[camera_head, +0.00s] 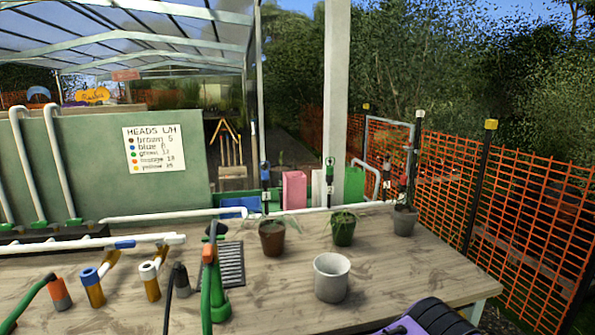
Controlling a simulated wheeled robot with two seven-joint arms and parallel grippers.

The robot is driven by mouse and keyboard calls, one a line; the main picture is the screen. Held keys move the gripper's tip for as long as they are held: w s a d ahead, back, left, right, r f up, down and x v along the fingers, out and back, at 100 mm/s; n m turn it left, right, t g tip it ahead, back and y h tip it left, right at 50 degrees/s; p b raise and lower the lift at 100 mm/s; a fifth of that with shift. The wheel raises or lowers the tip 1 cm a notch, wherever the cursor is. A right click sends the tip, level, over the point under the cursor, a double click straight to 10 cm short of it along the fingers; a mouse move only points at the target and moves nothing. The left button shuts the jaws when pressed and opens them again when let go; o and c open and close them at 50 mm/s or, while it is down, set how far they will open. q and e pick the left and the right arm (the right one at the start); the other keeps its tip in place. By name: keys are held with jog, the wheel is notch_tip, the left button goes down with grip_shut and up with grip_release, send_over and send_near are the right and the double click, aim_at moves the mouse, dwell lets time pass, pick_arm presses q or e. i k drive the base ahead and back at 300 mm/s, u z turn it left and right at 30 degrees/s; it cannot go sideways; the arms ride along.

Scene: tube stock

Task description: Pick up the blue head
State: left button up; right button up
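Several pieces that look like hose or tube heads stand on the near left of the wooden table (400,262). One has a blue band (90,275) around an orange-yellow body with a slanted tube; it stands upright between an orange head on a green hose (59,292) and a white-ringed one (149,270). A blue fitting (125,244) also sits on the white pipe behind, and a blue-topped piece (265,172) stands at the back. I cannot tell for certain which is the blue head. No fingers of either gripper show.
A dark head (181,280) and a green upright piece (219,295) stand right of these, by a dark grate (233,262). A pale empty pot (331,277) and several potted plants (343,228) stand mid-table. A purple and black part lies at the bottom edge.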

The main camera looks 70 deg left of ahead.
aim_at(265, 174)
jog(key=z, duration=0.05)
jog(key=i, duration=1.2)
jog(key=u, duration=3.45)
